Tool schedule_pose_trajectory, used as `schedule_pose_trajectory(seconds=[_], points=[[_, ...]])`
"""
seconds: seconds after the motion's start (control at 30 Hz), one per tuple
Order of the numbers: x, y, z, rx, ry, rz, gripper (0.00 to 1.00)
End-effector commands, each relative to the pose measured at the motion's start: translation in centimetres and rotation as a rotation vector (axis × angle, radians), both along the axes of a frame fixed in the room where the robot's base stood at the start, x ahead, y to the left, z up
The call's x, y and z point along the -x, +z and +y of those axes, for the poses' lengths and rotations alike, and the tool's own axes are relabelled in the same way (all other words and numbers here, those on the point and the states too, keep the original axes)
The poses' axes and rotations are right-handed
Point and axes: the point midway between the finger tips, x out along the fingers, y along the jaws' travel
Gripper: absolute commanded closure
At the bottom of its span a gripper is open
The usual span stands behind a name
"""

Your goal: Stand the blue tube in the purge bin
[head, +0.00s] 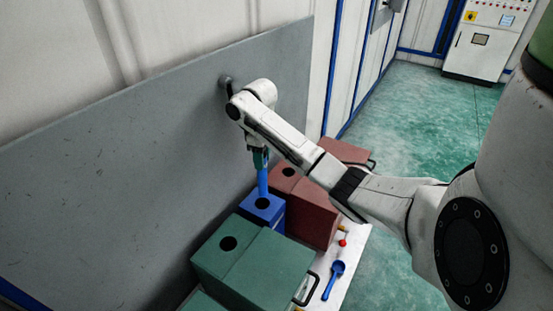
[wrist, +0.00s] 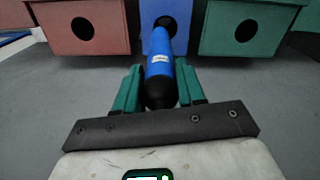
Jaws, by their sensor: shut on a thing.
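My gripper (head: 260,156) is shut on the blue tube (head: 263,180) and holds it roughly upright above the blue bin (head: 264,212). In the wrist view the tube (wrist: 159,68), with a pale label and a black near end, lies between the green fingers (wrist: 159,92). Its far end lines up with the round hole (wrist: 170,22) in the blue bin (wrist: 150,42). I cannot tell whether the tip is inside the hole or just above it. No marking shows which bin is the purge bin.
Green bins (head: 265,262) and dark red bins (head: 312,212) with round holes flank the blue bin. A grey wall panel (head: 120,170) stands close behind. A blue scoop (head: 334,280) and a small red-tipped item (head: 343,242) lie on the white surface in front.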

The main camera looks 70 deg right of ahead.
Motion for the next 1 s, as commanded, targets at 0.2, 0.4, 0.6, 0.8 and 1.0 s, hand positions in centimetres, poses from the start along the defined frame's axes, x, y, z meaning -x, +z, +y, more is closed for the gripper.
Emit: schedule_pose_trajectory(seconds=[0.2,0.4,0.6,0.8,1.0], points=[[-0.5,-0.2,0.5,0.002,-0.007,0.002,0.99],[-0.5,-1.0,0.4,0.002,-0.006,0.002,0.99],[-0.4,-2.2,0.4,0.001,-0.006,0.001,0.99],[-0.5,-3.5,0.4,0.002,-0.006,0.002,0.99],[-0.5,-4.7,0.4,0.002,-0.007,0.002,0.99]])
